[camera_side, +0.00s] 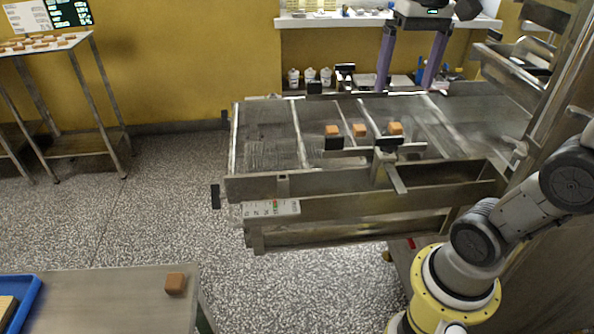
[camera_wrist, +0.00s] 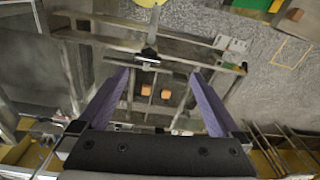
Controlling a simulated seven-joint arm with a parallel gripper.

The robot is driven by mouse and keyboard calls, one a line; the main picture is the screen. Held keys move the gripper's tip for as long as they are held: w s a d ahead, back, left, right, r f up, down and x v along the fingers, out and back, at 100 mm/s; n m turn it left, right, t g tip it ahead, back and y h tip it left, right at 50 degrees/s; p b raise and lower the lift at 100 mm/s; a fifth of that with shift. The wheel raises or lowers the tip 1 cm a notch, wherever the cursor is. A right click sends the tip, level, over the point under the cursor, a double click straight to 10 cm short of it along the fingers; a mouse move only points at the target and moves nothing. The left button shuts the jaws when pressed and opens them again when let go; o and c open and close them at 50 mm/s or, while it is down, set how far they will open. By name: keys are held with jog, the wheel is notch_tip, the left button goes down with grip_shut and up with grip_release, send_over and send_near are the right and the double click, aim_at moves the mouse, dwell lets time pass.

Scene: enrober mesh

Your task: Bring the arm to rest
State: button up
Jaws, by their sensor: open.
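My gripper (camera_side: 406,86) is open and empty, with its two purple fingers pointing down beyond the far side of the enrober mesh (camera_side: 265,130). In the wrist view the gripper (camera_wrist: 158,73) has its fingers spread wide, with nothing held between them.
Another brown cube (camera_side: 175,283) stands on the near table (camera_side: 110,300), beside a blue tray (camera_side: 22,310). A metal bracket (camera_side: 390,172) and dark blocks stand along the mesh's near edge. White bottles (camera_side: 309,76) stand behind the mesh. A rack (camera_side: 50,45) with brown pieces is far left.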

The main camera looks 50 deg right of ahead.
jog(key=s+a+f+n+t, duration=0.2)
jog(key=a+f+n, duration=0.1)
jog(key=f, duration=0.2)
jog(key=s+a+f+n+t, duration=0.2)
jog(key=s+a+f+n, duration=0.1)
jog(key=f, duration=0.3)
jog(key=shift+a+f+n+t, duration=0.3)
jog(key=shift+n+t, duration=0.1)
jog(key=shift+n, duration=0.4)
